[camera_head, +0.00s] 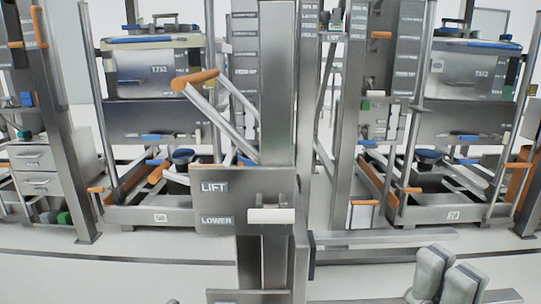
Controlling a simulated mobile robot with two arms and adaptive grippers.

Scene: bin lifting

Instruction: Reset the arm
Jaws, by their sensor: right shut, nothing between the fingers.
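My right gripper (451,266) is low at the right of the head view, with its grey finger pads close together. It is shut and empty, apart from the lift post. A metal lift post (277,90) stands in the middle. It carries a plate (245,181) marked LIFT and LOWER, with a white block (271,215) at its lower part. An orange-tipped lever (195,79) slants up to the left behind the plate.
A horizontal rail (385,237) runs near my right gripper. The pale floor (120,275) at lower left is mostly clear.

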